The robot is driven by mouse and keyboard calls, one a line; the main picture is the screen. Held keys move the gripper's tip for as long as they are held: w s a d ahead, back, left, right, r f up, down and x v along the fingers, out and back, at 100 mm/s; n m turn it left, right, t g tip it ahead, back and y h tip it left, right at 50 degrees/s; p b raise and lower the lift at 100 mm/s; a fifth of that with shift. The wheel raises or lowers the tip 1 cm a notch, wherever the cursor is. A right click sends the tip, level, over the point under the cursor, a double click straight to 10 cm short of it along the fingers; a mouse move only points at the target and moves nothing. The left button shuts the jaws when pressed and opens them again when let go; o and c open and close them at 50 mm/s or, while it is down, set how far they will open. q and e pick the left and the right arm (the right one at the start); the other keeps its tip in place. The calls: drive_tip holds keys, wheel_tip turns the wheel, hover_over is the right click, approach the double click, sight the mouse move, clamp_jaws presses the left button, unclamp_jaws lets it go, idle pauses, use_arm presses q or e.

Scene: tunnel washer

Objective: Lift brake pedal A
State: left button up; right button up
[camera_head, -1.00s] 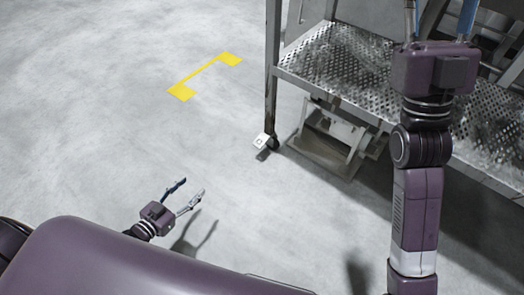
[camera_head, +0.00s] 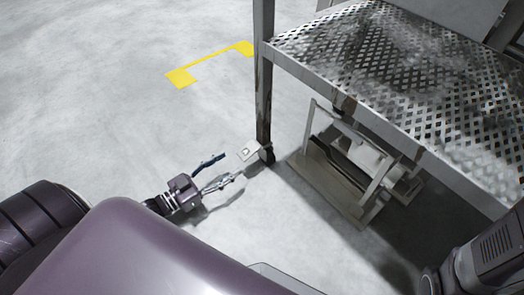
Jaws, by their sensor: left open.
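The brake pedal, a small pale plate (camera_head: 249,151), sits low beside the caster wheel at the foot of the metal platform's near leg. A dark mark shows on its face. My left gripper (camera_head: 224,169) is open, low over the floor, just left of and below the pedal. Its two fingers point toward the pedal and have nothing between them. One fingertip comes close to the pedal; I cannot tell whether they touch. My right arm shows at the lower right corner, but its gripper is outside the picture.
The platform (camera_head: 400,75) has a perforated metal top and a rusty leg (camera_head: 263,95) with a caster (camera_head: 267,156). A metal frame (camera_head: 345,165) stands on the floor beneath it. A yellow floor marking (camera_head: 212,62) lies behind. The floor at left is clear.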

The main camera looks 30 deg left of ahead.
sight(246, 152)
use_arm(q)
drive_tip(key=shift+w+d+f, duration=0.15)
drive_tip(key=shift+w+f, duration=0.05)
drive_tip(key=shift+w, duration=0.1)
drive_tip(key=b+x, duration=0.4)
drive_tip(key=x, duration=0.2)
drive_tip(key=shift+w, duration=0.15)
drive_tip(key=shift+w+d+r+b, duration=0.1)
drive_tip(key=shift+w+d+b, duration=0.2)
drive_tip(key=shift+w, duration=0.15)
clamp_jaws()
